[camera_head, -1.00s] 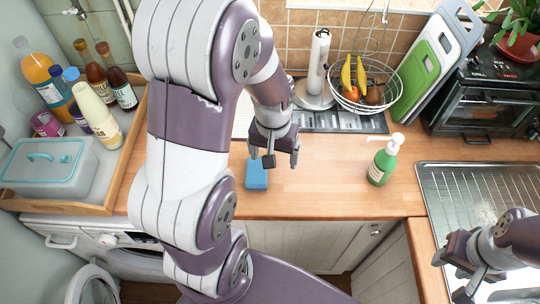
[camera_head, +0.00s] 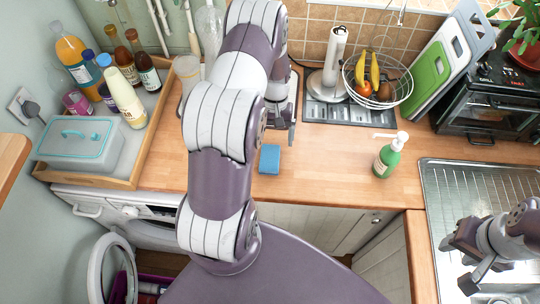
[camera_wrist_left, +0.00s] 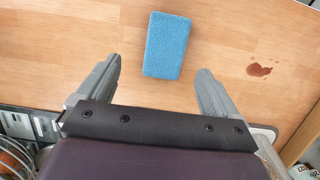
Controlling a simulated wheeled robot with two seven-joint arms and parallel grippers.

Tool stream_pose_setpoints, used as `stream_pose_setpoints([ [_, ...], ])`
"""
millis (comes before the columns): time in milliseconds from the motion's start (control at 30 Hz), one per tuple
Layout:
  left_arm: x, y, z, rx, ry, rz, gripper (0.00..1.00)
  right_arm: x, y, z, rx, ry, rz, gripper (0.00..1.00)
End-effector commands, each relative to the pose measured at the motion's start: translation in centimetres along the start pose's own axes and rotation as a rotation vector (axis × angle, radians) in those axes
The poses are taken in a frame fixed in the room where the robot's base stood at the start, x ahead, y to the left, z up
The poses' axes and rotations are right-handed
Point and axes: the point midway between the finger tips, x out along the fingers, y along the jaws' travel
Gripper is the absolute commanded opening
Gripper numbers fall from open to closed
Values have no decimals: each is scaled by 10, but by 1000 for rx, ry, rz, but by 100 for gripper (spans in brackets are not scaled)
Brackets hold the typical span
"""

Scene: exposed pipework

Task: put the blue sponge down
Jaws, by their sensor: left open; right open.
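The blue sponge (camera_head: 269,159) lies flat on the wooden counter (camera_head: 325,170), near its front edge. It also shows in the left wrist view (camera_wrist_left: 166,45), beyond and between the fingertips, touching neither. My left gripper (camera_head: 285,128) is open and empty, a little behind and above the sponge; in the left wrist view its two fingers (camera_wrist_left: 160,80) stand wide apart. My right gripper (camera_head: 457,264) is open and empty at the lower right, over the metal sink.
A green soap bottle (camera_head: 388,157) stands to the right of the sponge. A reddish-brown stain (camera_wrist_left: 259,70) marks the counter. A wooden tray (camera_head: 140,160) with bottles and a box is at left. A fruit basket (camera_head: 376,95) and paper towel roll (camera_head: 334,60) stand behind. The sink (camera_head: 470,190) is at right.

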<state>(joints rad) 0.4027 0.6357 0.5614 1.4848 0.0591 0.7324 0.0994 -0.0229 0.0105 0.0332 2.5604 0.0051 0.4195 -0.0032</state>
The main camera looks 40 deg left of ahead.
Motion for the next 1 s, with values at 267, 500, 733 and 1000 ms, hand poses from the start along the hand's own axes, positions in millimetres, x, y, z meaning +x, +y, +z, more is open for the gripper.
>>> stream_pose_setpoints([
  [267, 33, -5, 6, 0, -3, 0, 94, -26, 0, -3, 0, 0, 0, 43],
  [500, 72, -8, 6, 1, 2, 0, 94, -38, 0, -5, 0, 0, 0, 43],
  [733, 75, -8, 5, 1, 4, 0, 84, -36, 0, -4, 0, 0, 0, 43],
  [1000, 74, -8, 5, 1, 4, 0, 39, -36, 0, -4, 0, 0, 0, 43],
])
